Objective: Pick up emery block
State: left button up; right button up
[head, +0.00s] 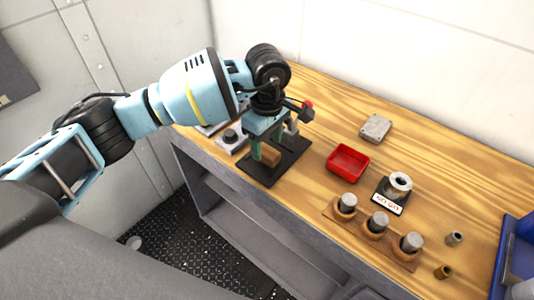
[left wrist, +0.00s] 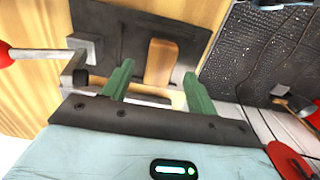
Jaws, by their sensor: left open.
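A tan block (head: 271,157), which I take to be the emery block, lies on a black plate (head: 262,177) near the bench's front edge. In the left wrist view the block (left wrist: 160,60) lies on the dark plate (left wrist: 112,32), ahead of the gap between my fingers. My left gripper (head: 268,146) points down over the plate. Its green fingers are open and empty, also in the left wrist view (left wrist: 158,80). Part of the block is hidden by a finger in the head view. My right gripper is not in view.
A red tray (head: 348,159), a grey metal box (head: 376,127), a wooden holder with metal cylinders (head: 377,224) and a ring on a labelled stand (head: 398,184) stand to the right. A red-knobbed part (head: 306,107) is close beside my gripper. A blue bin (head: 512,250) is far right.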

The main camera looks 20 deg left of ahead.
pick_arm(q)
jog(key=shift+f, duration=0.9)
jog(key=c, duration=1.1)
jog(key=shift+r, duration=0.1)
jog(key=shift+r, duration=0.45)
notch_tip(320, 180, up, 3)
jog(key=shift+w+f, duration=0.1)
jog(key=shift+f, duration=0.1)
jog(key=s, duration=0.5)
jog(key=s+d+r, duration=0.1)
jog(key=s, duration=0.4)
jog(key=s+d+b, duration=0.1)
jog(key=s, duration=0.5)
jog(key=shift+r, duration=0.15)
